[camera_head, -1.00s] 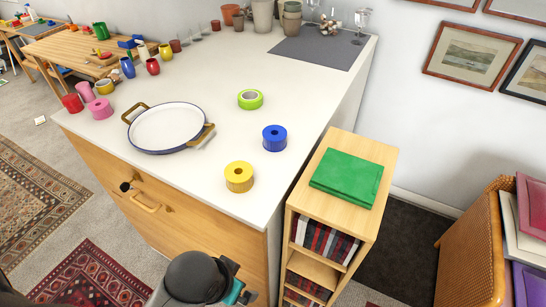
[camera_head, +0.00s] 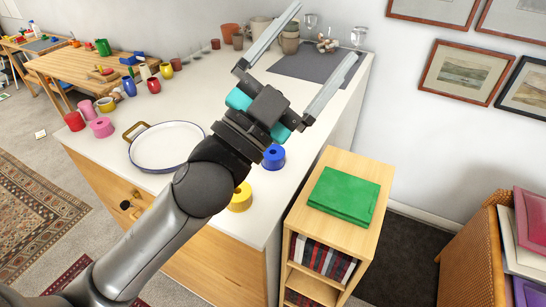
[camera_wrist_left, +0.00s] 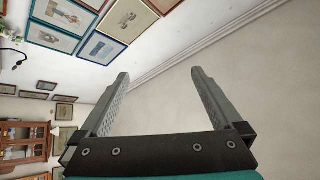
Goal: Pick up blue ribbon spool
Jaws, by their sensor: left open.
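The blue ribbon spool (camera_head: 273,157) stands on the white cabinet top, partly hidden behind my left gripper and wrist in the head view. My left gripper (camera_head: 317,52) is open and empty. It is raised above the cabinet, its fingers pointing up and to the right, away from the spool. In the left wrist view the open fingers (camera_wrist_left: 158,82) have only wall, ceiling and pictures beyond them. A yellow spool (camera_head: 240,197) stands nearer the front edge, partly covered by my arm. My right gripper is not in view.
A white pan with brass handles (camera_head: 165,146) lies left of my arm. Pink (camera_head: 101,127) and red (camera_head: 74,121) spools stand at the left edge. A wooden shelf (camera_head: 349,227) with a green book (camera_head: 344,195) stands right of the cabinet. Cups and glasses stand at the back.

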